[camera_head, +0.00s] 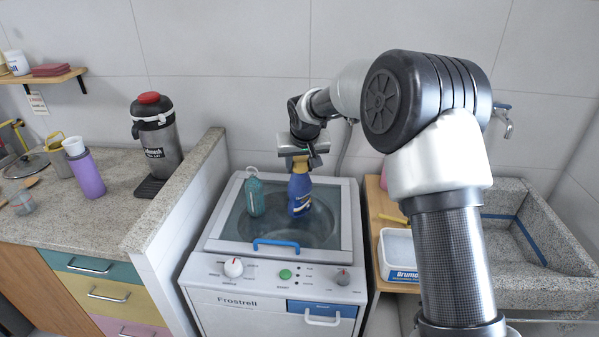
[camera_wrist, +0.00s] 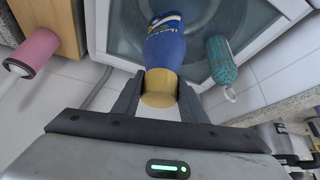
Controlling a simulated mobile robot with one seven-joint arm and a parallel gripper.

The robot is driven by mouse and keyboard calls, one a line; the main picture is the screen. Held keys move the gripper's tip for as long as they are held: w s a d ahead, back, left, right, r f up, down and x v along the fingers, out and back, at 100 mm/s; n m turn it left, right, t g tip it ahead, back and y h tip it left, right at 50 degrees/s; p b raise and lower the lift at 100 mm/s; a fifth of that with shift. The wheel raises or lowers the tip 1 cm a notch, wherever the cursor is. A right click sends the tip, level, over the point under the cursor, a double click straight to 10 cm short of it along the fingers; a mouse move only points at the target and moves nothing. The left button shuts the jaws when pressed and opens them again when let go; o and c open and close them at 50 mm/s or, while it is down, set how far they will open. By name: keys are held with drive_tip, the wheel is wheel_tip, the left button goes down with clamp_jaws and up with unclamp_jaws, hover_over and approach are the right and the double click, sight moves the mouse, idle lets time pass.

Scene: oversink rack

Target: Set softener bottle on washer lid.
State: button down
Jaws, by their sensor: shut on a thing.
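My gripper (camera_head: 299,160) is shut on the yellow cap of a blue bottle (camera_head: 299,192), which I take to be the softener bottle. The blue bottle is roughly upright over the glass washer lid (camera_head: 230,222); I cannot tell whether its base touches the glass. In the wrist view, the fingers (camera_wrist: 158,92) sit on both sides of the cap (camera_wrist: 160,88), and the bottle body (camera_wrist: 164,45) extends away over the lid (camera_wrist: 205,20). A teal bottle (camera_head: 254,196) stands on the lid just left of the blue bottle.
A stone ledge (camera_head: 180,190) borders the washer's left side. A wooden stand (camera_head: 375,210) with a white tub (camera_head: 397,255) is to the right, before a stone sink (camera_head: 510,240). A purple bottle (camera_head: 87,175) and a dark jug (camera_head: 156,135) stand on the left counter.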

drive_tip(key=shift+w+f, duration=0.1)
drive_tip(key=shift+f, duration=0.75)
drive_tip(key=shift+f, duration=0.15)
drive_tip(key=c, duration=1.1)
unclamp_jaws()
drive_tip(key=shift+s+r, duration=0.2)
drive_tip(key=shift+r, duration=0.25)
drive_tip(key=v, duration=1.1)
drive_tip(key=shift+s, duration=0.2)
